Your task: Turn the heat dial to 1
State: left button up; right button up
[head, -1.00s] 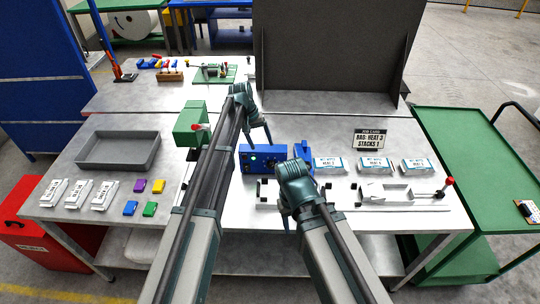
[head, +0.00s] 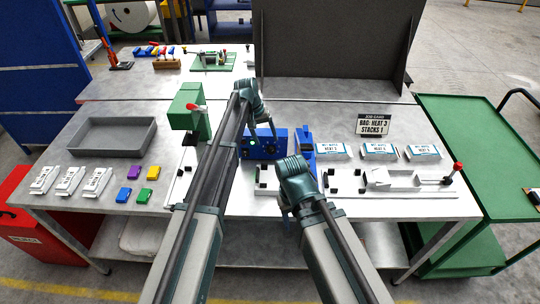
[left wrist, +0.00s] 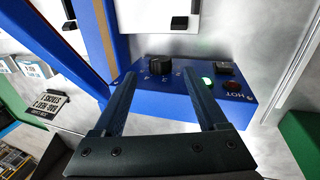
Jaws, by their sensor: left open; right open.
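The blue control box (head: 265,144) stands mid-bench, partly behind my left arm. In the left wrist view its sloped blue panel (left wrist: 180,94) carries a black heat dial (left wrist: 160,68), a lit green lamp (left wrist: 208,82), a dark red lamp marked HOT (left wrist: 232,87) and a black button (left wrist: 224,68). I cannot read the dial's setting. My left gripper (head: 260,122) is open above the box; in the wrist view its fingers (left wrist: 158,80) lie on either side of the dial, not visibly gripping it. My right gripper (head: 284,208) appears open and empty near the bench's front edge.
A blue upright (head: 304,146) stands right of the box, with white heat packets (head: 379,150) beyond it. A job card (head: 372,124) reads heat 3, stacks 1. A white sliding fixture (head: 395,180) lies at front right. A grey tray (head: 101,150) and green machine (head: 190,108) are left.

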aim_at(270, 148)
pick_arm(q)
jog(key=b+x, duration=0.5)
jog(key=x, duration=0.1)
jog(key=shift+f, duration=0.25)
jog(key=shift+r, duration=0.1)
